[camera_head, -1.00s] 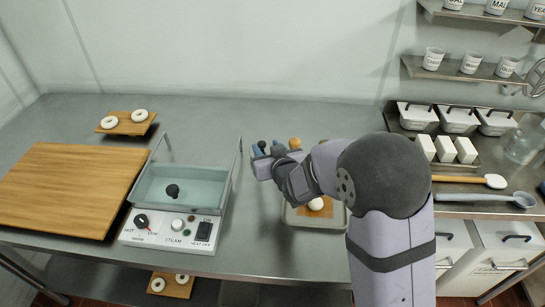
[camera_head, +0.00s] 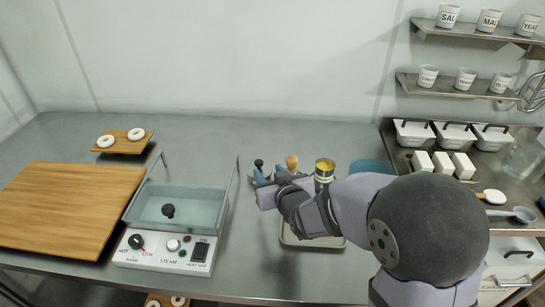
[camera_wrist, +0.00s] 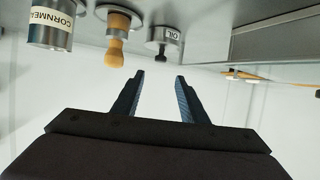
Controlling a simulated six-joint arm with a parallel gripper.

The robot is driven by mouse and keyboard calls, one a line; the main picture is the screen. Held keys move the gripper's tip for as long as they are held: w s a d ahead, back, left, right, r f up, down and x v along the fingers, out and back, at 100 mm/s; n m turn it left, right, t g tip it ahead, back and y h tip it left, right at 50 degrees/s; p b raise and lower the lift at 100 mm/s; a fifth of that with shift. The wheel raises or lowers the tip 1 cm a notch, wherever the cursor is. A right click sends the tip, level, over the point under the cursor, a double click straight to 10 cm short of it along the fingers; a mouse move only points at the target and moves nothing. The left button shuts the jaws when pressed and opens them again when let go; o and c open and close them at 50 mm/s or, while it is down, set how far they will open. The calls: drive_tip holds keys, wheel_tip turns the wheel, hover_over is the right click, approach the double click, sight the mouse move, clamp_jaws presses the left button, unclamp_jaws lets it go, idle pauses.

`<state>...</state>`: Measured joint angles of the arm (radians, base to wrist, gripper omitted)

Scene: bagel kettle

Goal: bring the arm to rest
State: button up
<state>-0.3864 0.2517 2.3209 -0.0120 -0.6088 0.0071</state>
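My gripper (camera_head: 268,173) is over the counter, right of the kettle, in the head view, at the end of my bent arm. In the wrist view my gripper (camera_wrist: 160,75) has its two dark blue fingers apart with nothing between them. A wooden-handled tool (camera_wrist: 116,48), the oil bottle (camera_wrist: 168,45) and the cornmeal can (camera_wrist: 50,28) appear beyond the fingertips, not touching them. My forearm hides much of the metal tray (camera_head: 290,238) below it.
The steam kettle (camera_head: 165,255) with its glass-like basin stands left of my gripper. A large wooden board (camera_head: 65,205) lies farther left. A small board (camera_head: 125,147) holds two bagels. White-lidded bins (camera_head: 412,133) and shelves (camera_head: 465,87) are at the right. The counter's back middle is clear.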

drive_tip(key=s+d+r+m+g+h+p, duration=0.35)
drive_tip(key=s+d+g+p, duration=0.25)
drive_tip(key=s+d+p, duration=0.6)
drive_tip(key=s+d+r+m+g+h+p, duration=0.1)
drive_tip(key=s+d+r+g+p, duration=0.25)
drive_tip(key=s, duration=0.45)
drive_tip(key=s+d+r+g+h+p, duration=0.1)
drive_tip(key=s+d+r+g+p, duration=0.15)
drive_tip(key=s+d+p, duration=0.35)
wheel_tip(320, 180, down, 6)
drive_tip(key=s+a+b, duration=0.1)
drive_tip(key=b, duration=0.6)
drive_tip(key=shift+s+a+g, duration=0.15)
drive_tip(key=shift+g, duration=0.15)
